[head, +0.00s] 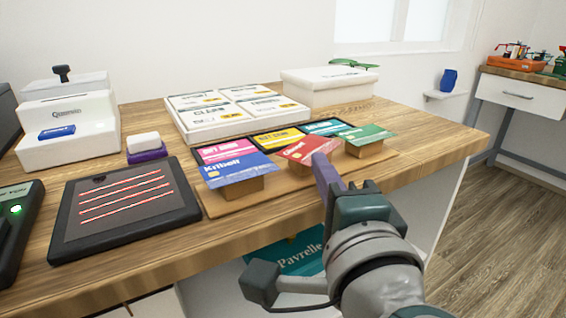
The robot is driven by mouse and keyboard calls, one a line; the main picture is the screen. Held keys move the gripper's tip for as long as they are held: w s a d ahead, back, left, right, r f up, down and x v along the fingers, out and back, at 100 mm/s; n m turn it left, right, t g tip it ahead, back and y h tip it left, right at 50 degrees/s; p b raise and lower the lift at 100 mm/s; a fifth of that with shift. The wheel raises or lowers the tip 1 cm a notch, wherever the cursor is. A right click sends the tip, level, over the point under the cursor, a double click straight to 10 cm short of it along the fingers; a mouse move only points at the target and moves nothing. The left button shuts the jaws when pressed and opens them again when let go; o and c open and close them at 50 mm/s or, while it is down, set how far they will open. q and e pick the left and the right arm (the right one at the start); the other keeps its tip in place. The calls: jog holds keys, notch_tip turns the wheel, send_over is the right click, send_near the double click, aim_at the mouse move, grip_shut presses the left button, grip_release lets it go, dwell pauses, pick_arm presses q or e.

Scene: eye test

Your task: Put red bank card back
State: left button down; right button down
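The red bank card (297,149) is in the middle of the front row of the wooden card stand (225,205), between a blue card (238,169) and a green card (366,134). It lies face up and slightly tilted above a small wooden block. My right gripper (321,160) reaches in from the lower right. Its finger overlaps the card's near right part and the fingers look closed on it. The lower finger is hidden. I cannot tell whether the card rests on its block. My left gripper is not in view.
A dark tablet (125,232) lies left of the stand. A white panel tray (183,123) and a lidded white box (330,94) are at the back. The table's right end is clear.

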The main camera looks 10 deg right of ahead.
jog(key=shift+f, duration=0.15)
jog(key=c, duration=1.1)
grip_release()
jog(key=shift+c, duration=0.2)
